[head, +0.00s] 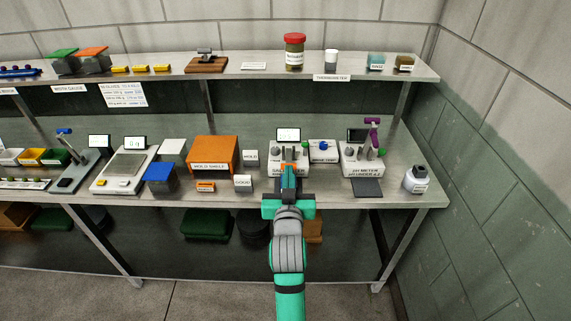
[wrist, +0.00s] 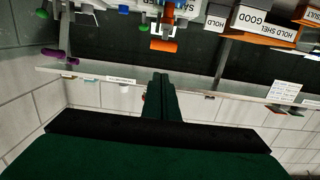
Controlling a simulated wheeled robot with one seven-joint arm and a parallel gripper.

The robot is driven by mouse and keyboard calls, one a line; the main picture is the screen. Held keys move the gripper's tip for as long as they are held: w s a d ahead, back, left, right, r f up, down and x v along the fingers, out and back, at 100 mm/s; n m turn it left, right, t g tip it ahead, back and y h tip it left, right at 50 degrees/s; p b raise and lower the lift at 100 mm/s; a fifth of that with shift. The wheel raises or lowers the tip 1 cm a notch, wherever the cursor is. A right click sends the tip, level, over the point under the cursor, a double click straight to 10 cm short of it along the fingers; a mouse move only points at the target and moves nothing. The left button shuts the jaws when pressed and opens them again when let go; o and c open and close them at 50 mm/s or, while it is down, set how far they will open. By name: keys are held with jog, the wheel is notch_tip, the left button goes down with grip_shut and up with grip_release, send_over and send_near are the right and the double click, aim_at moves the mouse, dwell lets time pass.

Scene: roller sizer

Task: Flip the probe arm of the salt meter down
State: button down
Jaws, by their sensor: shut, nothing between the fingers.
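The salt meter (head: 276,158) is a white box with a lit screen on the middle shelf, partly covered by my gripper in the head view. It shows upside down at the top of the wrist view, with an orange probe arm (wrist: 163,45) that ends in a crossbar. The arm appears raised there; its exact tilt is unclear. In the wrist view my gripper's dark fingers (wrist: 160,77) are together and empty, pointing toward the orange crossbar. Whether they touch it I cannot tell.
A small blue-knobbed box (head: 322,152) sits between the meters. An orange hold shelf (head: 213,153) is to the left. An upper shelf (head: 230,72) runs above.

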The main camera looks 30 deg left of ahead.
jog(key=shift+f+v, duration=0.15)
jog(key=shift+v, duration=0.6)
jog(key=shift+f+v, duration=0.1)
jog(key=shift+v, duration=0.65)
jog(key=shift+a, duration=0.1)
jog(key=s+d+f+m+t+h, duration=0.1)
jog(key=s+d+f+m+h, duration=0.45)
jog(key=s+d+f, duration=1.1)
jog(key=s+d+f+h, duration=0.1)
jog(key=s+d, duration=0.6)
jog(key=s, duration=0.3)
jog(key=s+d+h, duration=0.2)
jog(key=s+d, duration=0.5)
jog(key=s, duration=0.3)
jog(key=shift+s+f+m, duration=0.2)
jog(key=shift+f+m, duration=0.15)
jog(key=shift+m, duration=0.1)
